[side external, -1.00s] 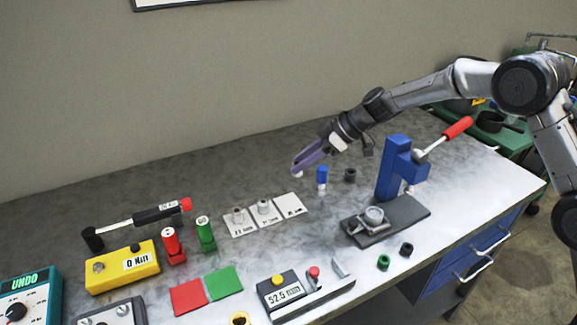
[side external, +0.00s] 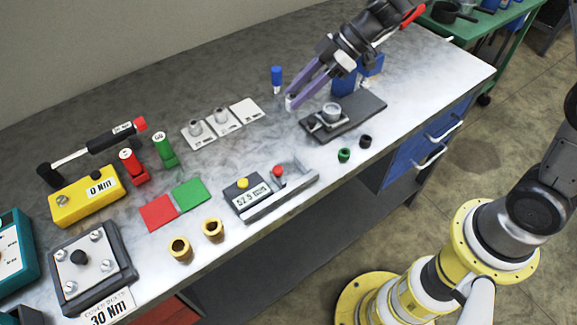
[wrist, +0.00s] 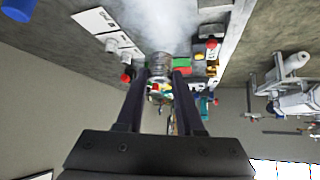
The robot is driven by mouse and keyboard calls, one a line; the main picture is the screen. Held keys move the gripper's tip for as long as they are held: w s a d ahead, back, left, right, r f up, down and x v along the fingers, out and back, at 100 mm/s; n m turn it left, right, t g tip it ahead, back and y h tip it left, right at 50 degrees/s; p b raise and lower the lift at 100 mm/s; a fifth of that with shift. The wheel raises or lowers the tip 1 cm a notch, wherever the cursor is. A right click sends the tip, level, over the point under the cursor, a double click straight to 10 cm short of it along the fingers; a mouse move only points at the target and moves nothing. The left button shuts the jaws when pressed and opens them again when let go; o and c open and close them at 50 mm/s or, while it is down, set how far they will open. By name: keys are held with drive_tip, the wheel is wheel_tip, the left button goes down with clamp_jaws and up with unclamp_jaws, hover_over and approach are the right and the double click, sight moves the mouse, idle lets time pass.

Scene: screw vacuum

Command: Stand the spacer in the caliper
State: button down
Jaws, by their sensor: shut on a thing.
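My gripper (side external: 300,92) has two long purple fingers shut on a silvery cylindrical spacer (wrist: 160,87). In the side view only a pale bit of the spacer (side external: 290,101) shows at the fingertips. The gripper is tilted, left of the blue press and right of the white cards; its exact height is hard to tell. The caliper (side external: 267,199) lies near the table's front edge. It has a grey rail, a yellow button, a red knob, an upright jaw at its right and a display reading about 52.5. Nothing shows standing between its jaws.
White cards (side external: 202,138) hold two metal parts; the rightmost card (side external: 247,111) is bare. A blue marker (side external: 277,79) stands behind the gripper. Green and red pads (side external: 188,193) lie left of the caliper.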

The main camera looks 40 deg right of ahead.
drive_tip(key=s+r+n+g, duration=0.1)
drive_tip(key=s+n, duration=0.1)
drive_tip(key=s, duration=1.6)
drive_tip(key=w+a+f, duration=0.1)
drive_tip(key=w+f, duration=0.1)
drive_tip(key=w, duration=0.1)
drive_tip(key=w+a+f, duration=0.2)
drive_tip(key=w+f, duration=0.1)
drive_tip(key=w, duration=0.1)
drive_tip(key=w+a+f, duration=0.2)
drive_tip(key=w+f, duration=0.1)
drive_tip(key=w, duration=0.1)
drive_tip(key=shift+a, duration=0.2)
drive_tip(key=shift+w+f, duration=0.15)
drive_tip(key=shift+f, duration=0.1)
drive_tip(key=shift+w+a+f, duration=0.15)
drive_tip(key=shift+f, duration=1.55)
drive_tip(key=shift+f, duration=0.1)
drive_tip(key=c, duration=0.8)
unclamp_jaws()
